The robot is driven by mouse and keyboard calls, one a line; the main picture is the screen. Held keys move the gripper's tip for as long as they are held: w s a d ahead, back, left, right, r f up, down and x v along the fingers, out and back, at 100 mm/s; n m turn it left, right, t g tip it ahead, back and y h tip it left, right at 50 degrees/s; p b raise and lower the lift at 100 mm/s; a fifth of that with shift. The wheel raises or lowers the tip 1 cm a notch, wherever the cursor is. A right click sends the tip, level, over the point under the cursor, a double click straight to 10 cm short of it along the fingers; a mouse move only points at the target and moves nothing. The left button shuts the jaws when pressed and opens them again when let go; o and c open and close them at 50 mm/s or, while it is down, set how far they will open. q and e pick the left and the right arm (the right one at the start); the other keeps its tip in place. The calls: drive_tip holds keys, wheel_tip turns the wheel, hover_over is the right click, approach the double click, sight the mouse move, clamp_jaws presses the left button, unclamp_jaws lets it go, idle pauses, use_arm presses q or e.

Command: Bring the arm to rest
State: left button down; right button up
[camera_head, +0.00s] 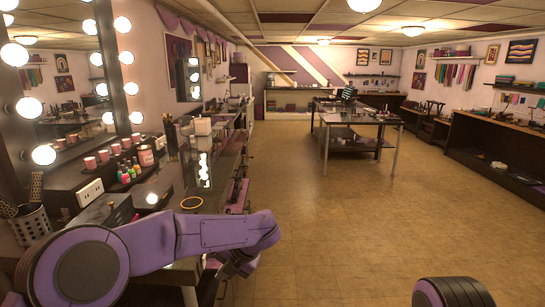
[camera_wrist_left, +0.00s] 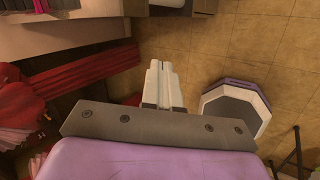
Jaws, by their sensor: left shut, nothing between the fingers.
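My left arm comes in from the left in the head view, purple and bent over the front edge of the vanity counter. My left gripper (camera_head: 232,268) hangs low at its end, beside the counter's floor side, and its fingertips are hard to make out there. In the left wrist view the pale fingers of the left gripper (camera_wrist_left: 159,68) are together, shut and empty, above the tan floor (camera_wrist_left: 215,45). My right gripper is not in view.
The vanity counter holds a yellow ring (camera_head: 191,203), several small colored bottles (camera_head: 130,171), candles (camera_head: 103,156) and a perforated metal cup (camera_head: 33,224). Lit mirrors stand behind. Red cloth (camera_wrist_left: 85,75) lies left of the fingers. A worktable (camera_head: 352,118) stands beyond wide open floor.

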use_arm(q)
drive_tip(key=s+a+f+m+t+b, duration=0.1)
drive_tip(key=s+a+f+m+t, duration=0.2)
drive_tip(key=s+a+f+m, duration=0.45)
drive_tip(key=s+a+f+m+t+b, duration=0.15)
drive_tip(key=a+f+m+t, duration=0.25)
drive_tip(key=f+m, duration=0.8)
drive_tip(key=s+a+f+m+g+h, duration=0.1)
drive_tip(key=s+f, duration=0.3)
drive_tip(key=s, duration=0.6)
drive_tip(key=s+a+f+m+g+h+b, duration=0.1)
drive_tip(key=s+a+f+m+g, duration=0.2)
drive_tip(key=s, duration=0.6)
drive_tip(key=s+a+f+m+g, duration=0.2)
drive_tip(key=s+f, duration=0.3)
drive_tip(key=s, duration=0.5)
drive_tip(key=shift+s+a+f+m+h, duration=0.25)
drive_tip(key=shift+s+m+h, duration=0.1)
drive_tip(key=shift+m+h, duration=0.1)
